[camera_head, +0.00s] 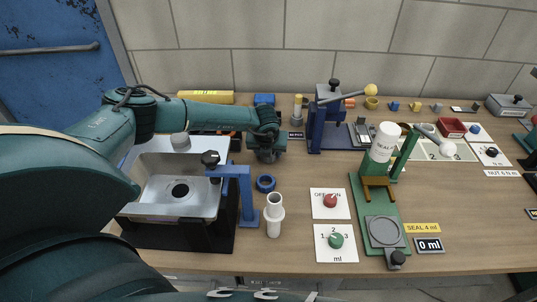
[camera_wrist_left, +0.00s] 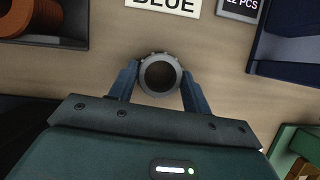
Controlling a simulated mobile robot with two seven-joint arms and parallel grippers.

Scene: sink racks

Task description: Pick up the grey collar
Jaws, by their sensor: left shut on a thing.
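The grey collar (camera_wrist_left: 160,56) is a ring with a dark round hole, seen in the left wrist view between the two blue fingers of my left gripper (camera_wrist_left: 160,84). The fingers touch it from both sides and are shut on it. My right gripper is not in view.
A sink basin (camera_head: 150,208) with a blue stand (camera_head: 247,196) is at the left. A white fitting (camera_head: 274,215) stands in front. A blue press (camera_head: 318,125) is behind right, and a green sealant station (camera_head: 372,215) is further right. Bare table lies between.

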